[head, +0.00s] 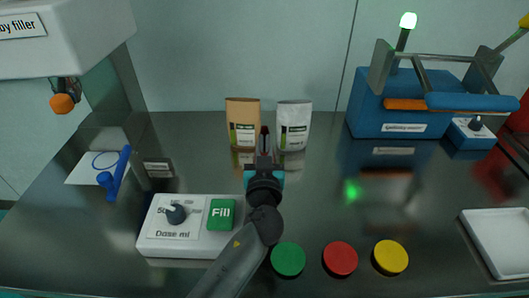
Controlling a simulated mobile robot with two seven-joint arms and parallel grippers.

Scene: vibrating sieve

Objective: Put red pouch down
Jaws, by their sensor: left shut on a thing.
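My left gripper (265,160) reaches up the middle of the steel table in the head view. The red pouch is between a brown pouch (242,115) on the left and a white pouch (294,115) on the right, both upright. I cannot tell whether the red pouch touches the table. My right gripper is not in view.
A white dosing box (160,247) with a knob and green Fill button lies left of my arm. Green (288,259), red (340,258) and yellow (390,257) discs lie in front. A blue machine (375,115) stands at back right; a white tray (497,235) is at right.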

